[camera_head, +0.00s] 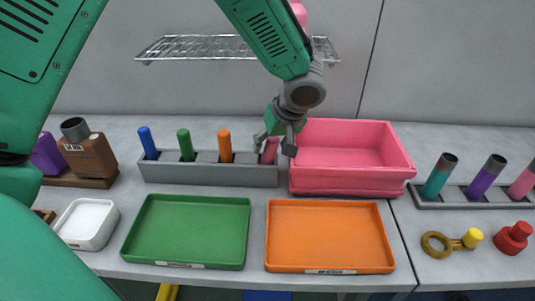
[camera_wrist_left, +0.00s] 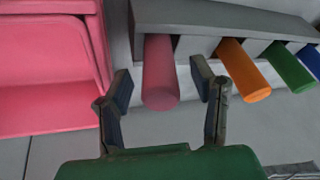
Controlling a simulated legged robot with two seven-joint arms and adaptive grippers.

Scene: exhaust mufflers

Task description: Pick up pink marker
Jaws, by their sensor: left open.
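The pink marker (camera_head: 270,150) stands in the right end slot of a grey holder (camera_head: 205,174) in the head view. It also shows in the left wrist view (camera_wrist_left: 160,75), between the two fingers and apart from both. My left gripper (camera_head: 281,143) is open around the marker's upper part; its fingertips also show in the left wrist view (camera_wrist_left: 162,82). The gripper partly hides the marker in the head view. Orange (camera_head: 225,147), green (camera_head: 186,146) and blue (camera_head: 148,144) markers stand in the same holder. My right gripper is not in view.
A pink bin (camera_head: 350,186) stands close to the right of the holder. A green tray (camera_head: 188,232) and an orange tray (camera_head: 330,236) lie in front. A wire shelf (camera_head: 195,47) is behind my arm. Another holder (camera_head: 455,197) with several cylinders stands at right.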

